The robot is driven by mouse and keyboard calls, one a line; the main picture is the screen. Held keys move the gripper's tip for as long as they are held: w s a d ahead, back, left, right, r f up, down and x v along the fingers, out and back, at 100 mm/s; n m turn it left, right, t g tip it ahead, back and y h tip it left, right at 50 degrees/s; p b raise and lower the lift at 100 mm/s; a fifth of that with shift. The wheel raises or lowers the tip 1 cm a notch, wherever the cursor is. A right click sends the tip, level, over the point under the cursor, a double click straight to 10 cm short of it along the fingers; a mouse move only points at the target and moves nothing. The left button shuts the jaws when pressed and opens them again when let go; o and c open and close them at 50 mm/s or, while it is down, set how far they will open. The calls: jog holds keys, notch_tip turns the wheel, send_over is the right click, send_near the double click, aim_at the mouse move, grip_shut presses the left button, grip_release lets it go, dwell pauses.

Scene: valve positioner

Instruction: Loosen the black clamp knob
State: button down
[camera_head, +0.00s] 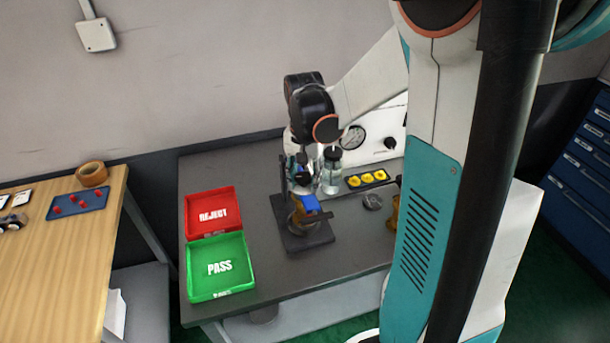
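A dark fixture (305,240) with a flat base and an upright post stands on the grey bench. It holds a brass-coloured part with a blue piece (308,203) on it. My gripper (302,178) points down just above this part, close to the post. Its fingers are small and dark against the fixture, so I cannot tell their opening or any contact. I cannot make out the black clamp knob on the fixture; my gripper and wrist cover part of that area.
A red REJECT tray (212,228) and a green PASS tray (218,288) lie left of the fixture. A clear bottle (331,170), yellow pieces in a black holder (367,179) and a white gauge panel (375,150) are behind and right. My arm hides the bench's right side.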

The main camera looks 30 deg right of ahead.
jog(key=shift+s+a+f, duration=0.1)
jog(key=shift+f, duration=0.2)
jog(key=n, duration=0.4)
jog(key=c, duration=2.4)
grip_release()
jog(key=n, duration=0.6)
jog(key=c, duration=1.9)
grip_release()
jog(key=shift+w+n, duration=0.15)
jog(key=shift+n, duration=0.8)
jog(key=shift+w+n, duration=0.15)
jog(key=shift+n, duration=0.8)
jog(key=o, duration=0.8)
jog(key=shift+r, duration=0.1)
jog(key=shift+c, duration=0.3)
